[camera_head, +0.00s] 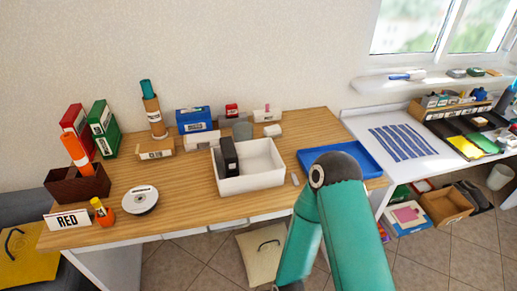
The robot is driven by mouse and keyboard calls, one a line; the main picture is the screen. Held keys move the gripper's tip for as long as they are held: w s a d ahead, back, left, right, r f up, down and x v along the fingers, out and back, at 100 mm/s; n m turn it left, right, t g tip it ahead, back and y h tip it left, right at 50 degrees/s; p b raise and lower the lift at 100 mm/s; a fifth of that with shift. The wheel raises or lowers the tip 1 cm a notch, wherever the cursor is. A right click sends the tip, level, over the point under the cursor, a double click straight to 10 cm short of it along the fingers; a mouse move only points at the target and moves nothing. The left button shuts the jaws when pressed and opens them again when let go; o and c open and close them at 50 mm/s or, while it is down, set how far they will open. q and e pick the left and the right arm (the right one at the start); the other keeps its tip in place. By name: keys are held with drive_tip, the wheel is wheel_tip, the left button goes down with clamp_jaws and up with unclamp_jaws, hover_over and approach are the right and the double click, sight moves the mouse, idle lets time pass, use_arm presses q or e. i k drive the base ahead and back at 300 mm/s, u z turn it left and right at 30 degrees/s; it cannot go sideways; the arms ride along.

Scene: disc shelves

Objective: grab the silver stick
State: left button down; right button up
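A small silver-grey piece (295,179) lies on the wooden table near its front edge, just right of the white bin. It may be the silver stick, but it is too small to tell. A teal arm of mine with a dark joint rises from the bottom, right of centre, close to this piece. It covers part of the table's front edge. Neither of my grippers shows in the head view.
The white bin (262,183) holds a dark upright item. A blue tray (370,158) lies at the table's right, partly behind my arm. Bare wood (185,182) lies left of the bin.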

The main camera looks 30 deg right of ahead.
sight(293, 176)
drive_tip(key=z, duration=0.25)
drive_tip(key=k, duration=0.45)
drive_tip(key=z, duration=1.2)
drive_tip(key=i, duration=0.3)
drive_tip(key=u, duration=0.5)
